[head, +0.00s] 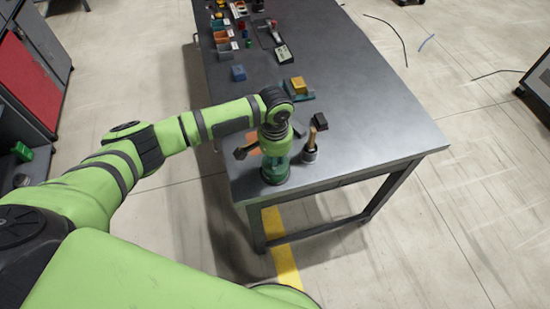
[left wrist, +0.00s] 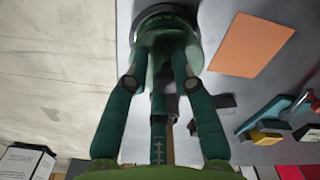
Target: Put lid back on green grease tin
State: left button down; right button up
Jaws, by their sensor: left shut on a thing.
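The green grease tin (head: 275,173) stands upright near the table's front left corner. My left gripper (head: 275,156) points down right over it. In the left wrist view the fingers of my left gripper (left wrist: 163,62) are closed around a rounded green piece, which looks like the lid (left wrist: 165,38). A round grey-rimmed edge (left wrist: 163,10) shows just beyond it. The fingers hide most of the contact, so I cannot tell whether the lid touches the tin or is just above it. My right gripper is not in view.
A pot with a wooden-handled brush (head: 310,150) stands close to the right of the tin. The table's right side is clear.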

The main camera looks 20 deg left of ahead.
pick_arm(q)
jog(key=shift+p, duration=0.45)
jog(key=shift+f+p, duration=0.15)
jog(key=shift+p, duration=0.55)
dwell(1.4)
jog(key=c, duration=1)
grip_release()
jog(key=shift+o, duration=0.2)
jog(key=o, duration=0.5)
